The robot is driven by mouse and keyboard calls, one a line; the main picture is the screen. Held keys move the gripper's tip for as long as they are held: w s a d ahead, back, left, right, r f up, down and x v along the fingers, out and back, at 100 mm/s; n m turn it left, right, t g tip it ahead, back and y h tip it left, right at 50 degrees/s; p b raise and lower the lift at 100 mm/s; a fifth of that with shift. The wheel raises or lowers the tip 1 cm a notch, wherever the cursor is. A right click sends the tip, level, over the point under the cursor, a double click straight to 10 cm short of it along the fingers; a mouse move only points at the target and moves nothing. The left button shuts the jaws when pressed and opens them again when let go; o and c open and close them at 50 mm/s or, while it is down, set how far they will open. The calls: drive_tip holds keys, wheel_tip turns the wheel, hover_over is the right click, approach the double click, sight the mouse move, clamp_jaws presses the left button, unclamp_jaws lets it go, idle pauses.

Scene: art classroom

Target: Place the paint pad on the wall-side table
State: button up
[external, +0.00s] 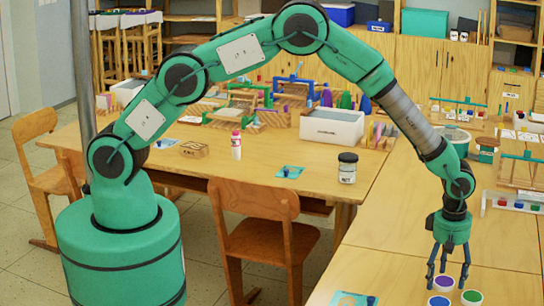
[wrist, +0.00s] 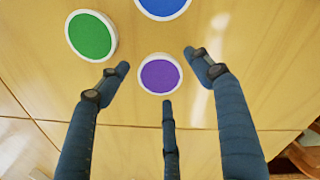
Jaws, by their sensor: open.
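Three round, white-rimmed paint pads lie on the light wooden table at the right (external: 395,262): a purple one (external: 443,283), a green one (external: 472,297) and a blue one (external: 438,301). My gripper (external: 448,284) points down over the purple pad with its three fingers spread. In the wrist view, the purple pad (wrist: 160,77) lies between the open fingertips (wrist: 160,74) with nothing gripped. The green pad (wrist: 90,37) is at upper left there, and the blue pad (wrist: 163,5) is cut by the top edge. I cannot tell which table is the wall-side one.
A second wooden table (external: 325,180) joins at the left, bearing a white bin (external: 332,127), a black-lidded jar (external: 347,168) and a pink-capped bottle (external: 236,146). Small racks (external: 512,202) stand at the right. Wooden chairs (external: 262,240) stand in front.

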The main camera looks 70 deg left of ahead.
sight(441, 281)
wheel_tip(441, 281, up, 12)
drive_tip(key=p, duration=0.2)
drive_tip(key=shift+s+p, duration=0.3)
drive_tip(key=shift+p, duration=0.05)
idle(0.6)
drive_tip(key=s+a+r+m+t, duration=0.1)
drive_tip(key=s+a+r+m, duration=0.4)
drive_tip(key=a+r, duration=0.85)
drive_tip(key=s+a+r+m+t, duration=0.1)
drive_tip(key=s+a+r+m, duration=0.2)
drive_tip(key=s+a+r, duration=1.05)
drive_tip(key=s+a+r+m+t, duration=0.2)
drive_tip(key=s+a+r+m, duration=0.3)
drive_tip(key=s+a+r, duration=0.4)
drive_tip(key=s+a+m, duration=0.2)
drive_tip(key=s, duration=0.5)
drive_tip(key=s+a+m+t, duration=0.1)
drive_tip(key=s+a+m, duration=0.1)
drive_tip(key=s, duration=0.6)
drive_tip(key=shift+s+a+m, duration=0.2)
drive_tip(key=shift+a+m, duration=0.2)
drive_tip(key=shift+a, duration=0.1)
